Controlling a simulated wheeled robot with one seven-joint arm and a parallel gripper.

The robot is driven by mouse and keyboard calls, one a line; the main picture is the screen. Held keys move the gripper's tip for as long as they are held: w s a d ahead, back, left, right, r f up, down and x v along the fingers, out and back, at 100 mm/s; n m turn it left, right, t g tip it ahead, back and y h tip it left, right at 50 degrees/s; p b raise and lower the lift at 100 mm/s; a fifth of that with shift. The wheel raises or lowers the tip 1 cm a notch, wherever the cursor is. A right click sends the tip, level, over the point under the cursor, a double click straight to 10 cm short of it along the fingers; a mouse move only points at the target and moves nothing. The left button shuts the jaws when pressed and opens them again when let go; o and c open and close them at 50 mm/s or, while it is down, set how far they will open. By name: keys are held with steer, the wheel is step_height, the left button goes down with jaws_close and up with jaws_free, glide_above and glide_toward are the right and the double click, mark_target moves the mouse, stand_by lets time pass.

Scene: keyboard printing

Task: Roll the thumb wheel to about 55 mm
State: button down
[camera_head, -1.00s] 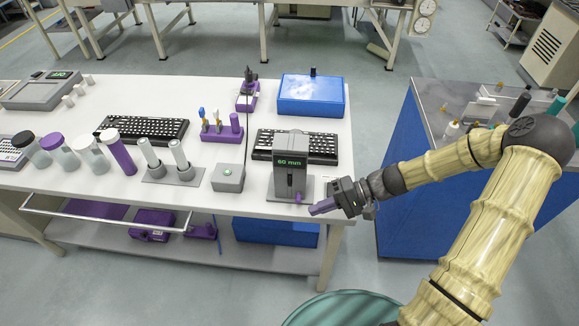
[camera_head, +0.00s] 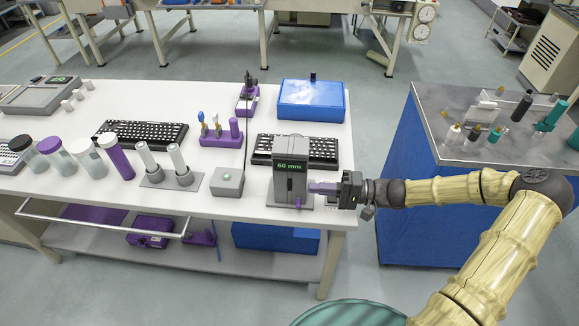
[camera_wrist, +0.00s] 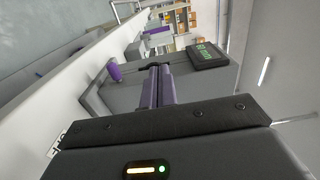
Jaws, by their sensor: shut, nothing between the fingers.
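The grey device (camera_head: 290,170) stands at the front right of the white table, and its green display (camera_head: 291,166) reads 60 mm. A small purple knob (camera_head: 298,202) shows low at its front; it also shows in the wrist view (camera_wrist: 114,70), to the left of my fingertips. I cannot tell whether this is the thumb wheel. My gripper (camera_head: 310,187) is shut and empty, with its purple fingers pointing left at the right side of the device. In the wrist view the fingertips (camera_wrist: 159,68) meet or nearly meet the device's side; contact is unclear.
A grey box with a green button (camera_head: 228,180) stands left of the device. A black keyboard (camera_head: 320,152) lies behind it and a blue case (camera_head: 311,99) farther back. The blue cabinet (camera_head: 405,180) is to the right, beyond a gap.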

mark_target(290, 180)
steer(key=shift+w+a, duration=0.1)
steer(key=shift+a, duration=2.6)
steer(key=shift+w+f, duration=0.1)
steer(key=shift+w, duration=0.05)
steer(key=shift+f, duration=0.9)
steer(key=shift+s, duration=0.55)
